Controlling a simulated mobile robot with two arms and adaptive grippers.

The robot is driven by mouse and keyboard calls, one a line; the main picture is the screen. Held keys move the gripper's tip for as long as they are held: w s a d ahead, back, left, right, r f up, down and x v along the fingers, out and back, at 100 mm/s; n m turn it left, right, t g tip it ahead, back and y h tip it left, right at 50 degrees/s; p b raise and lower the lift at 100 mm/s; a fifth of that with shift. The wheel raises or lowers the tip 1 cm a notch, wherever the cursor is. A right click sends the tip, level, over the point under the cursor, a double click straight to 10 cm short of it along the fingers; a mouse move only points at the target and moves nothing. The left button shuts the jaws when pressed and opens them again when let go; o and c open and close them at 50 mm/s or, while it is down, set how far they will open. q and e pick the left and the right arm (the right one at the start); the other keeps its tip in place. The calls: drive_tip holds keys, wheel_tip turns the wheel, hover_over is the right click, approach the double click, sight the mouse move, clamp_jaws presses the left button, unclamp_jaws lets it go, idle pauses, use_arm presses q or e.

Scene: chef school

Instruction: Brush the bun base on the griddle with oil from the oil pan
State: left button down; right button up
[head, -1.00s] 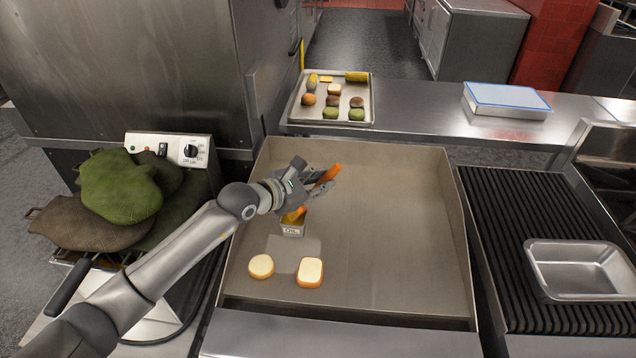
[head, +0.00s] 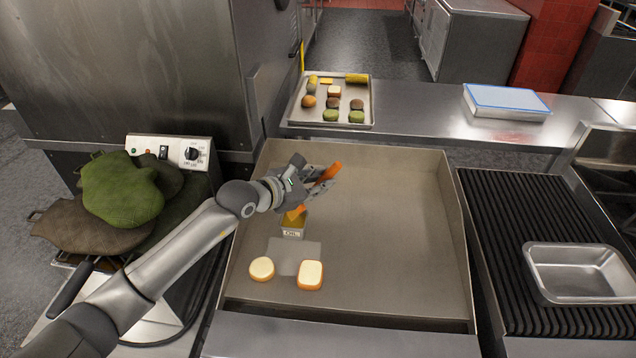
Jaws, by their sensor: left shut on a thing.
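My left gripper (head: 318,184) is shut on an orange-handled brush (head: 330,172) above the griddle (head: 390,220). The brush slants down to the left, and its lower end (head: 295,213) is at the small labelled oil pan (head: 293,232). I cannot tell whether the tip touches the oil. The oil pan's brown inside shows below the tip. Nearer the front of the griddle lie a round bun piece (head: 262,269) and a squarish bun piece (head: 310,275), both pale on top with orange-brown edges. My right gripper is not in view.
A tray of food pieces (head: 371,112) stands on the back counter, near a blue-topped white box (head: 506,101). Green and brown oven mitts (head: 120,190) lie at left. An empty metal pan (head: 578,292) sits on the ribbed grill (head: 500,225) at right. The griddle's right half is clear.

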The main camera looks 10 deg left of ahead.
use_arm(q)
wheel_tip(320, 180, up, 6)
drive_tip(key=p, duration=0.2)
drive_tip(key=shift+f+p, duration=0.25)
drive_tip(key=shift+p, duration=0.05)
idle(0.5)
drive_tip(key=s+a+f+m+g+h+b, duration=0.1)
drive_tip(key=s+a, duration=0.5)
drive_tip(key=s, duration=0.6)
drive_tip(key=s+a+f+m+g+h+b, duration=0.1)
drive_tip(key=s+a+f+b, duration=0.3)
drive_tip(key=s, duration=0.8)
drive_tip(key=shift+s+a+m+g+h+b, duration=0.2)
drive_tip(key=shift+a+m+g+h+b, duration=0.15)
drive_tip(key=shift+a+m+b, duration=0.55)
drive_tip(key=shift+w+n, duration=0.1)
drive_tip(key=shift+n, duration=0.2)
